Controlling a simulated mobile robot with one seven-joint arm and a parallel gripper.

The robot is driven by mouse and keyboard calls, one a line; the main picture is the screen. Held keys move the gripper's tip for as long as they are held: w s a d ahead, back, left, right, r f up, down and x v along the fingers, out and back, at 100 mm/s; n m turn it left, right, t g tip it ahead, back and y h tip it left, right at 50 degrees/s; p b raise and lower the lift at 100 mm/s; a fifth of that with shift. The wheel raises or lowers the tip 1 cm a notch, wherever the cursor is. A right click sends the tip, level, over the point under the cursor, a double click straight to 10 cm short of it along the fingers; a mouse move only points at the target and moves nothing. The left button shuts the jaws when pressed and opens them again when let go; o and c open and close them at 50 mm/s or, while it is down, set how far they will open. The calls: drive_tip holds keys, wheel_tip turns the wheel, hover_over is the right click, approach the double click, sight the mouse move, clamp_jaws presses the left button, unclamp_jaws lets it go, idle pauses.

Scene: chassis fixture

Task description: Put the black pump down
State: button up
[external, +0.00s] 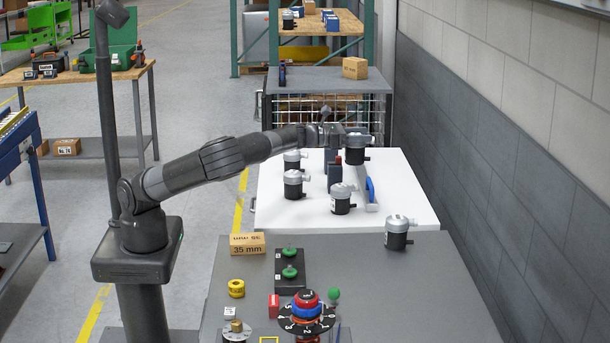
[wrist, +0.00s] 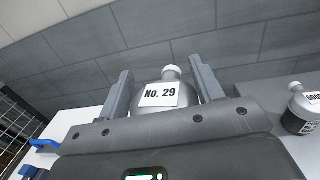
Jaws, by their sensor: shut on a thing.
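My gripper (external: 338,137) is at the far part of the white table (external: 410,205). It is shut on a black pump (external: 356,155) with a silver-grey top, held upright. In the wrist view the same pump (wrist: 180,96) sits between the two fingers of my gripper (wrist: 165,85) and bears a "No. 29" label. Its lower body is hidden there by the gripper. In the external view it appears above the table surface; the exact gap cannot be told.
Similar pumps stand at the left (external: 293,185), left back (external: 292,161), middle (external: 341,199) and on the grey bench (external: 397,233). The wall (external: 480,140) is right. The table's right side has free room.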

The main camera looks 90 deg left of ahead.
drive_tip(key=s+a+f+y, duration=0.1)
drive_tip(key=a+f, duration=0.1)
drive_tip(key=a, duration=1.2)
drive_tip(key=s+a+r, duration=0.2)
drive_tip(key=s+a, duration=0.3)
drive_tip(key=a, duration=0.4)
drive_tip(key=s+a+r+n+y, duration=0.1)
drive_tip(key=s+a+r, duration=0.2)
drive_tip(key=s+a, duration=0.35)
drive_tip(key=s+a+r, duration=0.2)
drive_tip(key=s+a, duration=0.2)
drive_tip(key=a, duration=0.7)
wheel_tip(320, 180, down, 11)
drive_tip(key=shift+s+a+f, duration=0.6)
drive_tip(key=shift+a+f, duration=1.15)
drive_tip(key=shift+f, duration=0.1)
drive_tip(key=shift+s+a+f, duration=0.6)
drive_tip(key=shift+a+f, duration=1.2)
drive_tip(key=shift+f, duration=0.1)
drive_tip(key=shift+s+a+f, duration=0.6)
drive_tip(key=shift+a+f, duration=1.15)
drive_tip(key=shift+f, duration=0.1)
drive_tip(key=shift+f, duration=0.1)
drive_tip(key=o, duration=1.5)
drive_tip(key=shift+f, duration=0.1)
